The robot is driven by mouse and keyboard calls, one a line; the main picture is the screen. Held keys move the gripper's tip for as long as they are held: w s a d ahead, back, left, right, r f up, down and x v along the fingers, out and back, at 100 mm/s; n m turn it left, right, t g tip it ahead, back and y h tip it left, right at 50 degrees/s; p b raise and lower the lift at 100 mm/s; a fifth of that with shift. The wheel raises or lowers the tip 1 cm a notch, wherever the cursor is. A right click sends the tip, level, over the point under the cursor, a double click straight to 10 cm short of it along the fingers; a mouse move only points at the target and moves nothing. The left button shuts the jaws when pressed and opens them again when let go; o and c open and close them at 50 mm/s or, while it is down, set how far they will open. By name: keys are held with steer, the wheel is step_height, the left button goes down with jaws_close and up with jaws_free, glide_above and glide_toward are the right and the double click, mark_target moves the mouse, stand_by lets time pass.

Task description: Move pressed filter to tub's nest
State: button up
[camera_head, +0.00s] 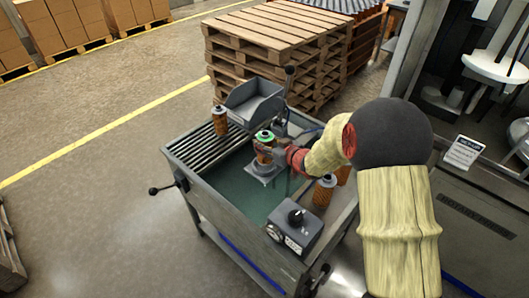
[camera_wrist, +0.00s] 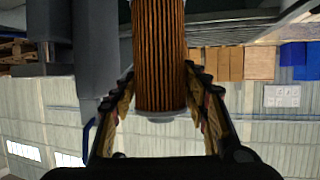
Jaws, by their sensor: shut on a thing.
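My gripper (camera_head: 275,153) is shut on an orange pleated filter (camera_head: 264,155) with a green ring and a pale cap at its top. The filter is upright over a grey square block (camera_head: 268,172) in the tub (camera_head: 233,179); whether it touches the block is unclear. In the wrist view my gripper's two fingers (camera_wrist: 160,85) flank the filter (camera_wrist: 160,50), whose grey end cap points down in that picture. The block hides its opening, so I cannot see the nest's inside.
Another filter (camera_head: 220,122) stands on the roller rack (camera_head: 205,147) at left. A filter (camera_head: 323,192) stands at the right side, with a further one partly behind my arm. A grey chute (camera_head: 256,103) stands behind, and a control box (camera_head: 294,232) with a black knob in front.

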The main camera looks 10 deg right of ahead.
steer(key=shift+w+a+f+b, duration=0.15)
steer(key=shift+f+b, duration=0.35)
steer(key=shift+f, duration=0.45)
steer(key=shift+w+a+f+b, duration=0.1)
steer(key=shift+f+b, duration=0.4)
steer(key=shift+f, duration=0.4)
steer(key=shift+f, duration=0.4)
steer(key=o, duration=1.2)
steer(key=shift+r, duration=0.1)
